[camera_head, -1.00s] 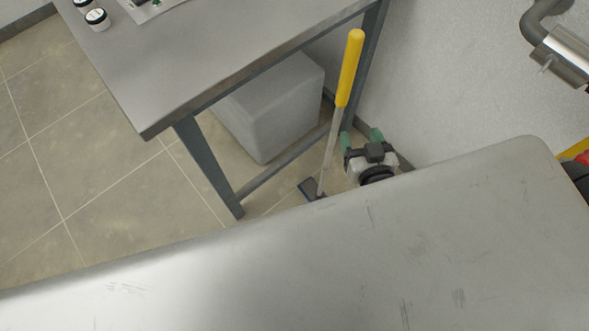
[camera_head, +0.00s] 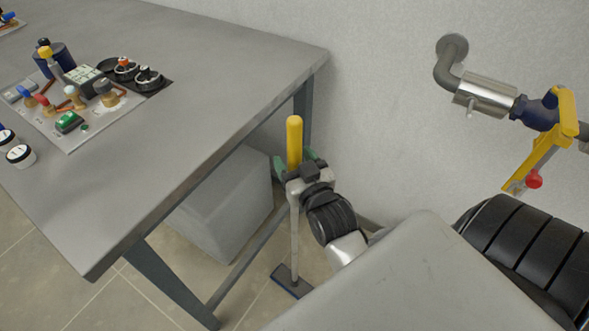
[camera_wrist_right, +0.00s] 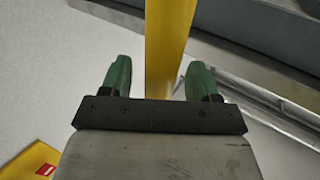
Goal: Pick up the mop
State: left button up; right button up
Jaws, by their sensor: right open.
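The mop stands upright beside the table. Its yellow handle (camera_head: 294,142) tops a thin grey pole, and its flat dark head (camera_head: 291,281) rests on the floor. My right gripper (camera_head: 296,160) is at the lower part of the yellow handle, with its green fingers apart. In the right wrist view, the yellow handle (camera_wrist_right: 165,45) passes between the two open green fingers (camera_wrist_right: 158,80), with a gap on the left side and the right finger closer to it. My left gripper is not in view.
A grey table (camera_head: 190,90) stands left of the mop, with a control panel (camera_head: 70,105) on top. A grey block (camera_head: 220,205) sits beneath it. A wall pipe with a yellow lever (camera_head: 540,155) is at right. The wall is close behind the mop.

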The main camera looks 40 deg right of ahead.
jog(key=shift+w+d+f, duration=0.1)
jog(key=shift+w+d, duration=0.05)
jog(key=shift+w, duration=0.75)
jog(key=shift+c, duration=0.3)
jog(key=c, duration=1)
grip_shut()
jog(key=shift+r, duration=0.2)
